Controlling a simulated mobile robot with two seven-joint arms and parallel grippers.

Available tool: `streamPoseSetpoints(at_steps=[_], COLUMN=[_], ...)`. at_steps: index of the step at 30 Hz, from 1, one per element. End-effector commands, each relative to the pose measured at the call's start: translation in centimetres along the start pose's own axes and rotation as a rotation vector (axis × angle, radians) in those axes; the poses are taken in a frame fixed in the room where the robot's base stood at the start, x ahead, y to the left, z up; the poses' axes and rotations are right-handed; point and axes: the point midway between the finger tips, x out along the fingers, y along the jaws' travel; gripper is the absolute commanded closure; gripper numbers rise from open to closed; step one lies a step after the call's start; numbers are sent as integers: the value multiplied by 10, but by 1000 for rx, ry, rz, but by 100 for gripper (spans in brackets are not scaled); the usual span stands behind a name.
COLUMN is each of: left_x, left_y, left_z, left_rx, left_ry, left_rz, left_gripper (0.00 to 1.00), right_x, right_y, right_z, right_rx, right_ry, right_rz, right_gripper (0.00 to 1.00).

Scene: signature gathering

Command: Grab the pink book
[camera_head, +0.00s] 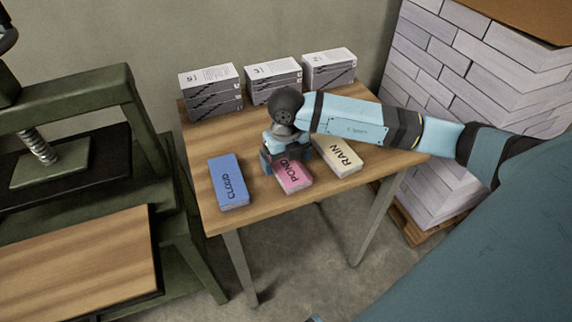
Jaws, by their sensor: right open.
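The pink book (295,181), marked POND, lies on the wooden table (256,205) between two other books. My right gripper (283,165) is open and is over the far end of the pink book, hiding that end. Whether its fingers touch the book cannot be told. My left gripper is not in view.
A blue book (229,181) marked CLOUD lies to the left, and a cream book (338,154) marked RAIN lies close on the right. Boxes in stacks (211,93) line the back edge. A green press (60,160) stands left; white blocks (470,90) are piled right.

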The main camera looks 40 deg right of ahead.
Motion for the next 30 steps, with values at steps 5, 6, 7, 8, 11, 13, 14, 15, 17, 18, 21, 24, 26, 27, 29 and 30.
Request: streamPoseSetpoints(at_steps=[5,6,7,8,11,13,14,15,17,18,21,24,26,27,29,30], left_x=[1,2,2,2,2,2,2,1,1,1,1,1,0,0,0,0], left_y=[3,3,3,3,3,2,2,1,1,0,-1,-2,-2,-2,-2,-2], left_z=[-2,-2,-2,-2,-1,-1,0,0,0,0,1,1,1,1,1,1], left_rx=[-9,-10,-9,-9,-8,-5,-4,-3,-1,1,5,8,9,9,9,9], left_ry=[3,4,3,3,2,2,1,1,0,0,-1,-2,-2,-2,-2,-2], left_rz=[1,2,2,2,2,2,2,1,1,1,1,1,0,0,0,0], left_gripper=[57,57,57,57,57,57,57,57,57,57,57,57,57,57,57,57], right_x=[11,11,10,10,10,10,10,10,10,10,10,9,6,4,-1,-6], right_y=[0,0,0,0,0,0,0,0,0,0,0,0,0,0,0,0], right_z=[0,0,0,0,0,0,0,0,0,0,0,0,0,0,1,1], right_rx=[-1,-1,-1,-1,-1,-1,-1,-1,-1,-1,-1,-1,-1,0,0,-1], right_ry=[0,0,0,0,0,0,0,0,-1,-1,-1,-1,-2,-2,-3,-4], right_rz=[1,1,1,0,0,0,0,0,0,0,0,0,0,0,0,0], right_gripper=[0,0,0,0,18,34,41,51,54,54,54,54,54,54,54,54])
